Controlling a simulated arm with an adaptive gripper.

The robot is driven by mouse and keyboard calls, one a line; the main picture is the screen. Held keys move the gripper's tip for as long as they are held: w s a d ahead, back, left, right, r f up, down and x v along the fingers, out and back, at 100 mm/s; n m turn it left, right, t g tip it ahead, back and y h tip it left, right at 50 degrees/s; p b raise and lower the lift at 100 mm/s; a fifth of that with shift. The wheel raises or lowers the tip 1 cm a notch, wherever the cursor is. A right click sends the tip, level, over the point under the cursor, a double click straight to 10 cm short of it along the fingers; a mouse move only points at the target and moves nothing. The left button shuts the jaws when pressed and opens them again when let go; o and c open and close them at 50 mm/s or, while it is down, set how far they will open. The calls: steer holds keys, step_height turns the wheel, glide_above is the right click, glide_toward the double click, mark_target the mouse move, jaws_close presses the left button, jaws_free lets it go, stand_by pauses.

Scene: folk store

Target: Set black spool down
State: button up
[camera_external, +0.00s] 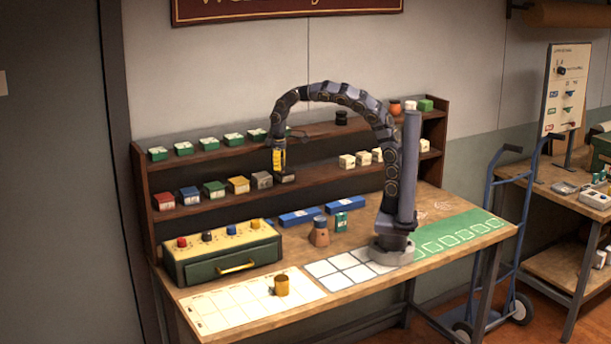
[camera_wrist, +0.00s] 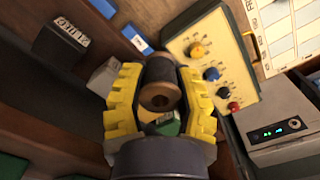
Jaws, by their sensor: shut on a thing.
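The black spool (camera_wrist: 160,82), dark thread on a brown wooden core, is between the yellow jaws of my gripper (camera_wrist: 162,100) in the wrist view. My gripper is shut on it. In the outside view my gripper (camera_external: 279,161) points down in front of the lower shelf (camera_external: 330,178), above the dark box (camera_external: 284,177) at the right of the coloured boxes. The spool cannot be made out there. The dark box (camera_wrist: 60,43) shows with a white label in the wrist view, apart from the spool.
A yellow-topped box (camera_external: 219,262) with coloured knobs stands on the table (camera_external: 292,257). A white gridded sheet (camera_external: 225,308) holds a gold cup (camera_external: 281,286). White squares (camera_external: 345,268) lie in the middle.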

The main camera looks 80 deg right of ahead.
steer(key=shift+a, duration=0.1)
stand_by(0.8)
steer(key=m, duration=2.2)
glide_above(317, 286)
step_height(317, 286, down, 18)
steer(key=shift+f, duration=0.1)
steer(key=shift+f, duration=4.8)
steer(key=shift+f, duration=0.2)
steer(key=o, duration=0.8)
steer(key=shift+c, duration=0.2)
